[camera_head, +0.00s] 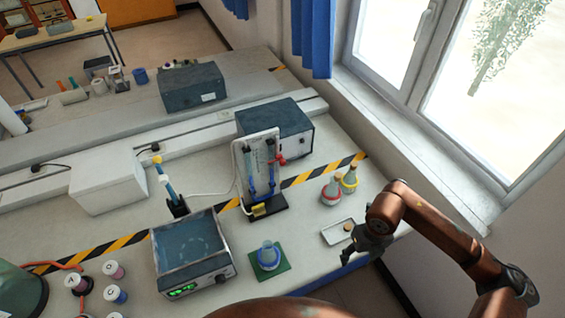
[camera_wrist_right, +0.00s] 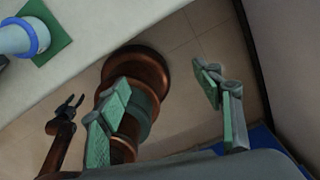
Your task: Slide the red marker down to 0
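The red marker (camera_head: 281,160) sits at the right edge of an upright white board (camera_head: 240,172) on a black base. The board carries a tube with blue liquid, and the marker is partway up it. My right gripper (camera_head: 362,254) is at the front right edge of the bench, well to the right of and nearer than the marker. In the right wrist view its two green-padded fingers (camera_wrist_right: 165,85) are wide apart with nothing between them. My left gripper (camera_wrist_right: 70,104) shows small in that view, with its fingers apart and empty. The scale's 0 is too small to read.
A white tray (camera_head: 328,234) lies beside my right gripper. A flask on a green mat (camera_head: 281,272) and a water bath (camera_head: 160,262) stand in front. A dark box (camera_head: 290,125) stands behind the board.

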